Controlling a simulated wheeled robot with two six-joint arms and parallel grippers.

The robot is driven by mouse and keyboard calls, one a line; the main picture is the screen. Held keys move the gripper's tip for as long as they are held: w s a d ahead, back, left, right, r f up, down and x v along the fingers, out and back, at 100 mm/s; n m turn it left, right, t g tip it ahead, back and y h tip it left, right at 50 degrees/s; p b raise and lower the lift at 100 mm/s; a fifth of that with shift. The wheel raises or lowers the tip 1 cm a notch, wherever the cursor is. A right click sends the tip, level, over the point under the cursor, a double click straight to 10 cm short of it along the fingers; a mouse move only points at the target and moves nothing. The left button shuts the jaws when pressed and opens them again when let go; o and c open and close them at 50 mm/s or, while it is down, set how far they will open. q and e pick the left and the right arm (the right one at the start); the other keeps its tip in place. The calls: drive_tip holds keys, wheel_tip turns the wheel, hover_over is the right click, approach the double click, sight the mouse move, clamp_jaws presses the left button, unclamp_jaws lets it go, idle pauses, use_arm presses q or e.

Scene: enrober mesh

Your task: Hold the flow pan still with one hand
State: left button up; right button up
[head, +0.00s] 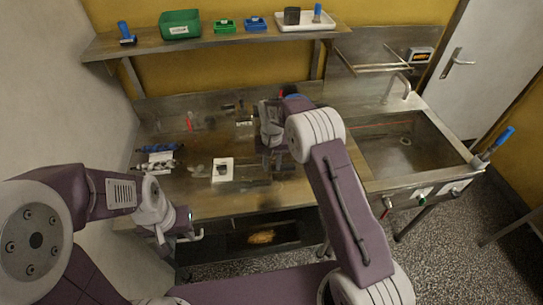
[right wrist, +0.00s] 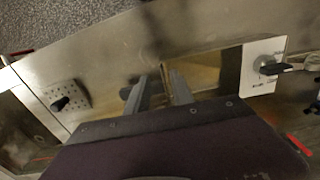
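I cannot tell for sure which thing is the flow pan. A shallow tan and dark rectangular piece (right wrist: 205,76), possibly the pan, lies just beyond my right gripper in the right wrist view. My right gripper (right wrist: 157,92) points down at it with its two fingers apart. A thin upright edge shows between the fingers; whether they touch it is unclear. In the head view my right gripper (head: 274,160) is low over the bench, partly hidden by its own arm. My left gripper (head: 193,237) is at the bench's front edge, away from the objects, its fingers hard to make out.
A white board (head: 222,165) with a dark object stands left of my right gripper. Blue-and-white items (head: 160,158) lie at the bench's left end. A sink (head: 405,150) is on the right. A shelf (head: 225,39) with bins and a tray runs along the back wall.

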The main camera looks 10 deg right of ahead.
wheel_tip(320, 180, down, 5)
drive_tip(key=shift+a+f, duration=0.1)
drive_tip(key=shift+f, duration=0.6)
clamp_jaws()
idle(1.4)
